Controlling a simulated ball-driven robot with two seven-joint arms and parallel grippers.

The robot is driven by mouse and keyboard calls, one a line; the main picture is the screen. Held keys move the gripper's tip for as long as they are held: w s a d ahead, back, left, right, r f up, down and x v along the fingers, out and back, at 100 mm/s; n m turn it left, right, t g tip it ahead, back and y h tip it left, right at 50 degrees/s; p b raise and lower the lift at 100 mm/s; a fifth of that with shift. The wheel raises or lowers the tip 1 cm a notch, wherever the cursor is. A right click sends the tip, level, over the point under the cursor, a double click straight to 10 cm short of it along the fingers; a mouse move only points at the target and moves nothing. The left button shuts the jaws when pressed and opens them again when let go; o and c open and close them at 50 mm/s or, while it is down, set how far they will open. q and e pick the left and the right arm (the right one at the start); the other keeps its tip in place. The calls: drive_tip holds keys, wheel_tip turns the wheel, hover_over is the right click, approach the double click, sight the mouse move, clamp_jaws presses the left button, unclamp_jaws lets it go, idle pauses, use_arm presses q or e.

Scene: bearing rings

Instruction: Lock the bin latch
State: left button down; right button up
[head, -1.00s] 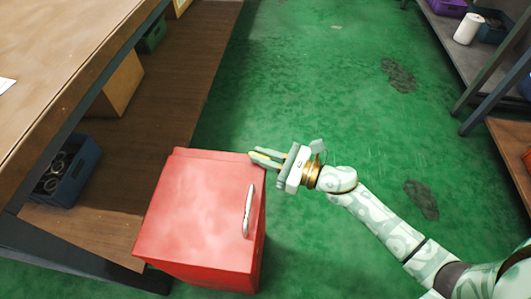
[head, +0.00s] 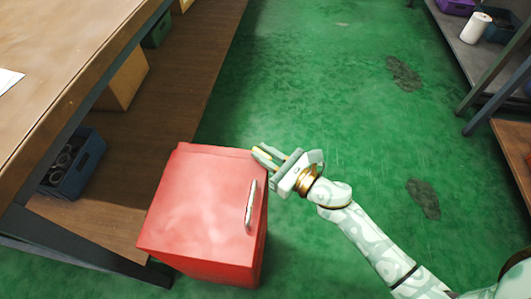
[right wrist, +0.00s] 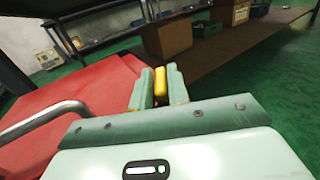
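The red bin (head: 200,205) stands on the green floor beside the workbench, with its lid down. A curved silver handle (head: 251,205) is on its right part; it also shows in the right wrist view (right wrist: 45,120). My right gripper (head: 262,156) is just beyond the bin's far right corner, pointing up and left. My left gripper is out of view.
The wooden workbench (head: 60,60) with a lower shelf (head: 180,110) runs along the left. A blue crate (head: 75,165) and a cardboard box (head: 122,80) sit on the shelf. Metal shelving (head: 470,60) stands at right. The green floor (head: 320,80) between is clear.

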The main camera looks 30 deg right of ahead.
drive_tip(key=shift+o, duration=1.2)
